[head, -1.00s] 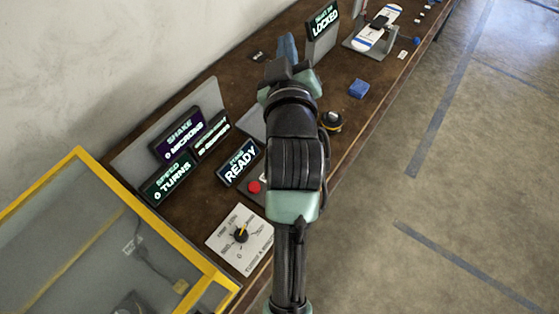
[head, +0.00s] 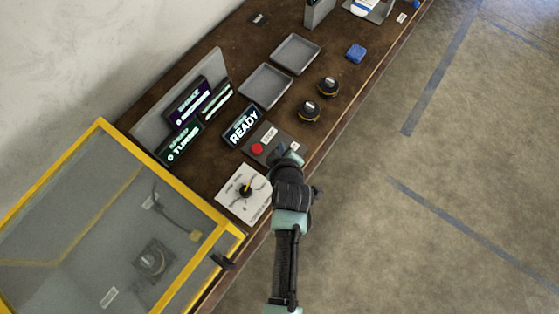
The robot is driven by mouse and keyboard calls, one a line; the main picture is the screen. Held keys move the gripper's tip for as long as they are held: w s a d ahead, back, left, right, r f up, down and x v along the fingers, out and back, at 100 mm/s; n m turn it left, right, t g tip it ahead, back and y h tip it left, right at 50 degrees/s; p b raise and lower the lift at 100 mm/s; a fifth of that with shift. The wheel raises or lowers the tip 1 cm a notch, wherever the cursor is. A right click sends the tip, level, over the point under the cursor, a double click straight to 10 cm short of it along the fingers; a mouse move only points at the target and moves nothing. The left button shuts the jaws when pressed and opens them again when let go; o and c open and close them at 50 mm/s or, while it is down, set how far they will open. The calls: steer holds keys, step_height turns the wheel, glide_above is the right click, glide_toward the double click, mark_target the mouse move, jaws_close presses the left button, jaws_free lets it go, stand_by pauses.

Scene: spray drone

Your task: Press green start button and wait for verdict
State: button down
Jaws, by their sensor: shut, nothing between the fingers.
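A dark grey button box (head: 262,137) sits near the table's front edge, with a red button (head: 257,148) in clear view. No green button shows; my gripper covers the right part of the box. My gripper (head: 284,150) is shut and empty, over or just beside that part. I cannot tell whether it touches the box. Behind the box, a display (head: 242,126) reads "READY". Two more displays at the left, a purple one (head: 189,104) and a green one (head: 180,143), show text too small to read surely.
A white dial panel (head: 244,195) lies left of my gripper. A yellow-framed clear enclosure (head: 100,125) fills the lower left, with a dark round part (head: 152,258) inside.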

steer(key=shift+f, duration=0.15)
step_height(320, 180, down, 8)
steer(key=b, duration=0.7)
steer(key=shift+f+b, duration=0.25)
steer(key=shift+b, duration=0.1)
stand_by(1.3)
steer(key=shift+f+b, duration=0.35)
steer(key=shift+f, duration=0.05)
